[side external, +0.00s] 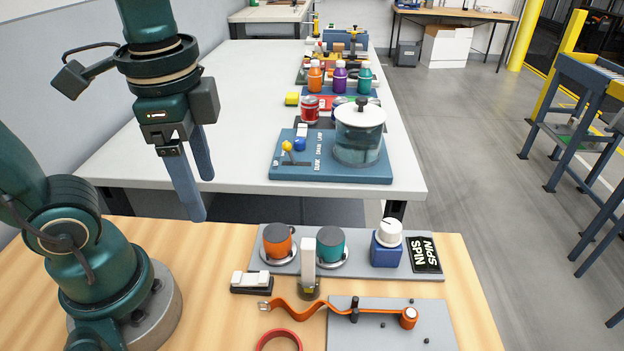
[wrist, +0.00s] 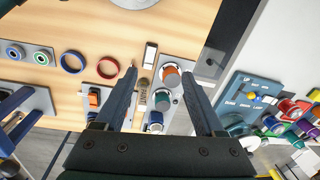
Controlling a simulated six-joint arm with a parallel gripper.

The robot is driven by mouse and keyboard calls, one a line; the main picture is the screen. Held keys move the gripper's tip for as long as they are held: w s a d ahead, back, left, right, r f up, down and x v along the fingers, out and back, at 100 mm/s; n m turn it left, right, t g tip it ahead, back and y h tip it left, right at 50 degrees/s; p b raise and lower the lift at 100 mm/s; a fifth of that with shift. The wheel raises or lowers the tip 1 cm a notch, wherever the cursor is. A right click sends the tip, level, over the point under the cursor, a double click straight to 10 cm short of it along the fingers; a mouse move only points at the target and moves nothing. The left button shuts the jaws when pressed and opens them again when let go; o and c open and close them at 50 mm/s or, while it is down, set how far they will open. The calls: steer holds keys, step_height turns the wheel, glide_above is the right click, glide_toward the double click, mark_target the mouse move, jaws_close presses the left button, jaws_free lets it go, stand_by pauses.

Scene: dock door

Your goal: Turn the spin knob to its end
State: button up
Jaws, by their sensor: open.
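The spin knob (side external: 389,232) is a white round knob with a dark line on its top. It sits on a blue box (side external: 386,253) at the right of a grey panel (side external: 354,264), beside a black label reading SPIN. In the wrist view the spin knob (wrist: 155,116) shows small between my fingers, below the orange and teal knobs. My gripper (side external: 201,195) is open and empty. It hangs up and left of the panel, well apart from the knob, fingers pointing down. The wrist view also shows my gripper (wrist: 159,75) with its fingers wide apart.
Orange (side external: 278,241) and teal (side external: 330,245) knobs share the panel. An orange strap (side external: 330,311) and a red ring (side external: 279,341) lie nearer. A pot (side external: 359,140) stands on the white table behind.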

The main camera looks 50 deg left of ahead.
steer(key=w+d+r+t+h, duration=0.1)
steer(key=w+d+t, duration=0.2)
steer(key=w, duration=0.5)
steer(key=n+h, duration=0.1)
steer(key=h, duration=0.1)
glide_toward(391, 225)
steer(key=w, duration=0.1)
steer(key=x, duration=0.4)
steer(key=s+x, duration=0.1)
steer(key=x, duration=0.1)
steer(key=shift+w+d+f, duration=0.1)
steer(key=shift+w+f, duration=0.05)
steer(key=shift+f, duration=0.35)
steer(key=shift+x, duration=0.85)
steer(key=shift+c, duration=0.3)
jaws_close()
